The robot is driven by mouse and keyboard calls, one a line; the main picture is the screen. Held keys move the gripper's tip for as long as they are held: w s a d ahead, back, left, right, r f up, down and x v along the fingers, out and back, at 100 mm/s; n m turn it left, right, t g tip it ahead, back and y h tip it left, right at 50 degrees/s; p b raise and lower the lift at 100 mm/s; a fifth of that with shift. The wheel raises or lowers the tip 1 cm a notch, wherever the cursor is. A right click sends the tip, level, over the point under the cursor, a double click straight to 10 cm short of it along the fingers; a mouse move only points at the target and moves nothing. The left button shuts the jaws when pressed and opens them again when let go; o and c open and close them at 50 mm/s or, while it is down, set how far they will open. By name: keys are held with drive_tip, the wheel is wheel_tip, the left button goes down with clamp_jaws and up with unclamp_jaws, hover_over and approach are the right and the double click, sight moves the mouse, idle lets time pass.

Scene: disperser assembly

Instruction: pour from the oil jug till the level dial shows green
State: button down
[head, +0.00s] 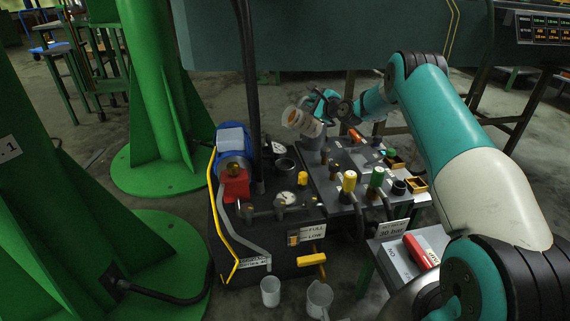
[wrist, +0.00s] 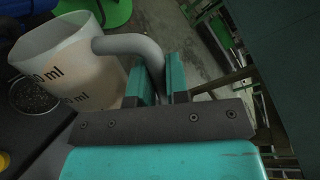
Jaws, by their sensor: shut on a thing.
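My gripper (head: 322,103) is shut on the grey handle (wrist: 136,46) of a whitish jug with ml marks. The jug (head: 303,123) is tilted to the left in the head view, with orange-brown oil showing in it. It fills the upper left of the wrist view (wrist: 70,68). The jug is above and to the right of a dark open filler neck (head: 285,165) on the grey tank; no stream is clear. A round white dial (head: 287,198) sits in front of the neck; its needle and colours are too small to read.
A FULL/LOW level glass (head: 293,238) is on the tank front. A blue motor (head: 233,138), a black upright pipe (head: 248,80) and a yellow rail (head: 219,220) stand at left. Capped valves (head: 349,181) crowd the right block. A cup (head: 270,291) and another jug (head: 319,298) stand in front.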

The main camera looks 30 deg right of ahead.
sight(305, 99)
drive_tip(key=shift+r, duration=0.2)
drive_tip(key=shift+a+f+n+b, duration=0.1)
drive_tip(key=shift+a+n+b, duration=0.25)
drive_tip(key=shift+a+n, duration=0.4)
idle(1.1)
drive_tip(key=shift+a+r+n+h, duration=0.4)
drive_tip(key=shift+a+r+n, duration=0.15)
drive_tip(key=shift+n, duration=0.2)
idle(3.4)
drive_tip(key=shift+a+f+n, duration=0.1)
drive_tip(key=shift+a+n, duration=0.1)
drive_tip(key=shift+n, duration=0.1)
idle(1.5)
